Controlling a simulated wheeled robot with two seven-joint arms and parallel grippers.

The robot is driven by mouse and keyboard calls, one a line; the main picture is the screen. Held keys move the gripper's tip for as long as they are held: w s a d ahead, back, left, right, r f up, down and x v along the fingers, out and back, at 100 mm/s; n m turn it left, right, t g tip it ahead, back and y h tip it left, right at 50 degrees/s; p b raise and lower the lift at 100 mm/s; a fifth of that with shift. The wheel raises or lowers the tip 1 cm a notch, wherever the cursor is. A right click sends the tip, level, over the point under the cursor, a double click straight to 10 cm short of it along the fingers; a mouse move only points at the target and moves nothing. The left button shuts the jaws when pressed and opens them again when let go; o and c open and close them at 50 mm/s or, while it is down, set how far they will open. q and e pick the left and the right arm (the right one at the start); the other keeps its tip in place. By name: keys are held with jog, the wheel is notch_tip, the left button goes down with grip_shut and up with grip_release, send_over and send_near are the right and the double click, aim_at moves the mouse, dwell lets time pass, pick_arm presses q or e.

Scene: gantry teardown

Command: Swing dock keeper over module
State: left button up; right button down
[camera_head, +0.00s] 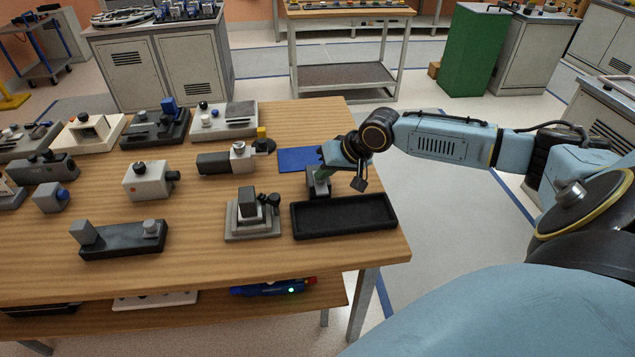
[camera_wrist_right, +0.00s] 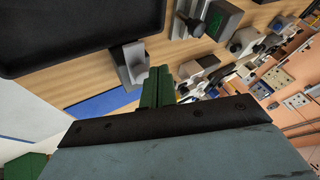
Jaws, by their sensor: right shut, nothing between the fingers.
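My right gripper (camera_head: 322,172) is shut and empty, low over the table to the right of the dock; its green fingers (camera_wrist_right: 160,82) show together in the right wrist view. A small grey upright piece (camera_head: 318,187) on a dark foot stands close by the fingertips; it shows as a bracket (camera_wrist_right: 131,64) beside them in the wrist view. Whether they touch is unclear. The likely dock (camera_head: 252,228) is a stepped light-grey base. It bears an upright grey block (camera_head: 247,204), probably the module, with black knobbed parts beside it. I cannot tell which part is the keeper. My left gripper is out of view.
An empty black tray (camera_head: 343,232) lies right of the dock, near the table's right edge. A blue mat (camera_head: 298,160) lies behind. Several other fixtures, such as a white block with a knob (camera_head: 147,181), stand to the left. Bare wood surrounds the dock.

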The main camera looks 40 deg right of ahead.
jog(key=s+a+f+n, duration=0.1)
jog(key=a+f, duration=0.1)
jog(key=a, duration=0.1)
jog(key=s+a+f+n+g, duration=0.1)
jog(key=s+a+f, duration=0.1)
jog(key=a, duration=0.1)
jog(key=s+a+f+n, duration=0.1)
jog(key=a+f, duration=0.1)
jog(key=a, duration=0.1)
jog(key=shift+s+a+f+y, duration=0.2)
jog(key=shift+s+a+y, duration=0.1)
jog(key=shift+s+a, duration=0.05)
jog(key=s+a+f+n, duration=0.1)
jog(key=s+a, duration=0.1)
jog(key=s+a+f+n, duration=0.1)
jog(key=a, duration=0.1)
jog(key=s+a+f+g, duration=0.1)
jog(key=s+a+f, duration=0.1)
jog(key=a, duration=0.1)
jog(key=shift+s+a+n, duration=0.1)
jog(key=shift+s+n, duration=0.25)
jog(key=shift+n, duration=0.05)
jog(key=s+f+h+p, duration=0.1)
jog(key=s+f+h, duration=0.1)
jog(key=s+f, duration=0.6)
notch_tip(320, 180, down, 2)
jog(key=shift+a+f+g, duration=0.1)
jog(key=shift+a+g, duration=0.25)
jog(key=shift+g, duration=0.05)
jog(key=shift+w, duration=0.1)
